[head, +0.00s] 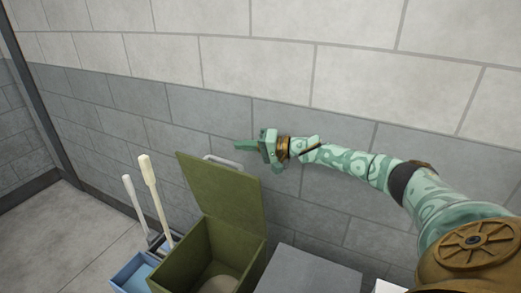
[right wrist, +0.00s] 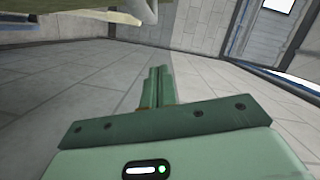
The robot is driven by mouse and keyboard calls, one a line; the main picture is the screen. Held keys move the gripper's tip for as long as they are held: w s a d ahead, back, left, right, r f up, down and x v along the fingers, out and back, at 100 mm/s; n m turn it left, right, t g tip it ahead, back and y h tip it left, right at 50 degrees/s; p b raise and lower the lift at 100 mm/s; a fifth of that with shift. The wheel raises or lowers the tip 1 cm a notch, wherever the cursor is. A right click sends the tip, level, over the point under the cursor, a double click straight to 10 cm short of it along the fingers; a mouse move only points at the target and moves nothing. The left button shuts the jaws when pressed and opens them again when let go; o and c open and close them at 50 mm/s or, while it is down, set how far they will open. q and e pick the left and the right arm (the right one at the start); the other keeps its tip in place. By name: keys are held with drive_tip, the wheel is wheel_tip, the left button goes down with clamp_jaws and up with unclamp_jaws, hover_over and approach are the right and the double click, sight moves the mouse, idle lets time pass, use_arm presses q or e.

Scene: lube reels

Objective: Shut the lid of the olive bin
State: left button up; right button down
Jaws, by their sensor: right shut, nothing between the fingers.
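The olive bin (head: 180,268) stands on the floor at the lower middle of the head view. Its lid (head: 222,190) stands raised at the back, near upright, and a pale handle (head: 222,160) shows behind its top edge. The inside of the bin is in sight, with something pale at the bottom. My right gripper (head: 240,145) is in the air above and right of the lid's top edge, near the wall, its fingers pointing left. In the right wrist view its fingers (right wrist: 158,85) are together and empty. My left gripper is not in view.
A blue bin (head: 133,273) with two long pale-handled tools (head: 155,195) stands left of the olive bin. A grey box-like surface (head: 308,270) lies to its right. A block wall (head: 330,120) runs close behind. Open floor (head: 50,235) shows at left.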

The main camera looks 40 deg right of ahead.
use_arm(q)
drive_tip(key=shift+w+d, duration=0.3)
use_arm(e)
drive_tip(key=a, duration=0.1)
drive_tip(key=a+f, duration=0.1)
drive_tip(key=s+a, duration=0.1)
drive_tip(key=shift+a+f, duration=0.3)
drive_tip(key=shift+a, duration=0.05)
drive_tip(key=shift+s, duration=0.1)
